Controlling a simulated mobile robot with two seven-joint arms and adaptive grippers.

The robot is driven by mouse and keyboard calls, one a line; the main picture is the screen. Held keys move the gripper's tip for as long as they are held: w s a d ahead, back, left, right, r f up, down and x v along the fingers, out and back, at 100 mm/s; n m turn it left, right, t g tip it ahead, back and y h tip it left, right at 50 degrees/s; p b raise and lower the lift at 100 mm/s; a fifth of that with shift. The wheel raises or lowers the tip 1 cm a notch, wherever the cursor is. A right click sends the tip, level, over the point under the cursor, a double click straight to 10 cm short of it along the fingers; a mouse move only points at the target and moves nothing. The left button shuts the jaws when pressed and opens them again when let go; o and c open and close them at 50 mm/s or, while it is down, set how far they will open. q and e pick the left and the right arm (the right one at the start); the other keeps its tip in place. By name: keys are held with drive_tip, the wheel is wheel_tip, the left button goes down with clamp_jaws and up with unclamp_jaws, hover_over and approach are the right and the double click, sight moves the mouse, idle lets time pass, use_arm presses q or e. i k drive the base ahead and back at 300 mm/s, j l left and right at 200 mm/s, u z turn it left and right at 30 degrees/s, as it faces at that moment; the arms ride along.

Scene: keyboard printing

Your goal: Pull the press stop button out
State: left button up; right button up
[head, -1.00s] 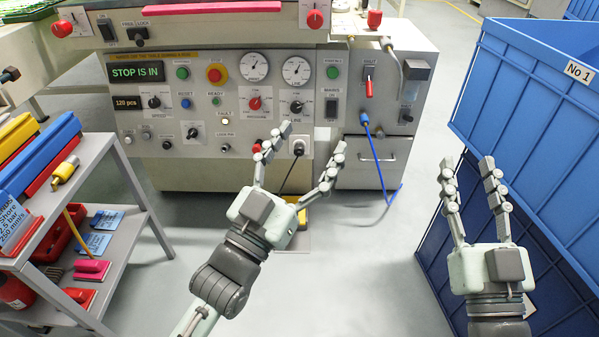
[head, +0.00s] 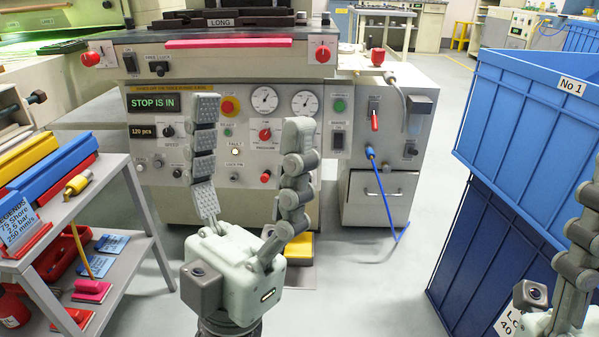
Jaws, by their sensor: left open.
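The press stop button (head: 229,107) is a red mushroom head on a yellow surround, on the cream panel left of the gauges. The green display (head: 154,103) at the panel's upper left reads "STOP IS IN". My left gripper (head: 250,122) is open and empty, fingers pointing up, in front of the panel. No contact with the button shows. My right gripper (head: 570,265) is cut off at the right edge; its opening is unclear.
A grey shelf trolley (head: 95,195) with tools stands at left. Stacked blue crates (head: 510,130) stand at right. A blue cable (head: 385,200) hangs from the side cabinet (head: 405,150). A yellow pedal (head: 298,246) lies on the floor before the press.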

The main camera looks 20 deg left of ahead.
sight(227, 107)
drive_tip(key=i+j, duration=0.2)
drive_tip(key=i, duration=0.15)
drive_tip(key=i+j, duration=0.25)
drive_tip(key=i, duration=0.15)
drive_tip(key=i+j+u, duration=0.1)
drive_tip(key=i, duration=0.25)
drive_tip(key=j, duration=0.1)
